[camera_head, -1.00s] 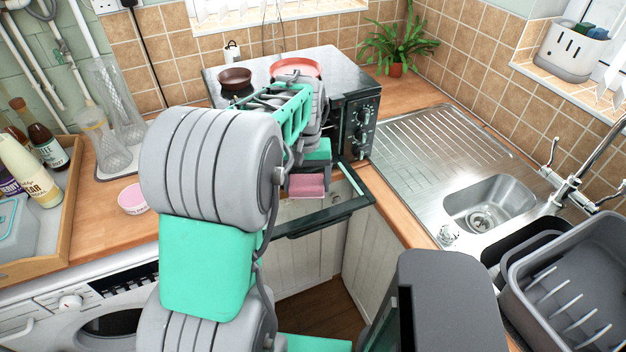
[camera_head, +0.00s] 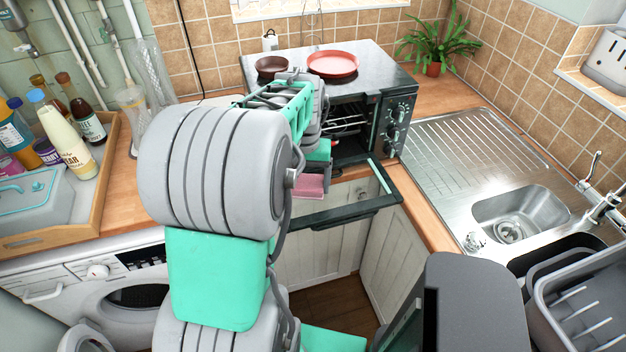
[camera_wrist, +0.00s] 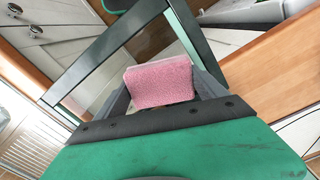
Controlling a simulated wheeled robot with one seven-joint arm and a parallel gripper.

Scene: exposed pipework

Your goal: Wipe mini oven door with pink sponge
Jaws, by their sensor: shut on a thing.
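The mini oven (camera_head: 385,118) stands on the worktop in the corner. Its glass door (camera_head: 345,206) is open, folded down flat in front of the oven, and also shows in the wrist view (camera_wrist: 115,47). My gripper (camera_head: 312,184) is shut on the pink sponge (camera_wrist: 160,83), which sits between the two fingers. In the head view the sponge (camera_head: 311,188) appears over the left part of the open door. I cannot tell whether it touches the glass. My arm hides the oven's left side and part of the door.
A brown bowl (camera_head: 271,67) and a red plate (camera_head: 332,64) rest on the oven top. A steel sink (camera_head: 512,215) is to the right, with a dark dish rack (camera_head: 575,300) in front. A wooden tray (camera_head: 112,150) of bottles stands at left.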

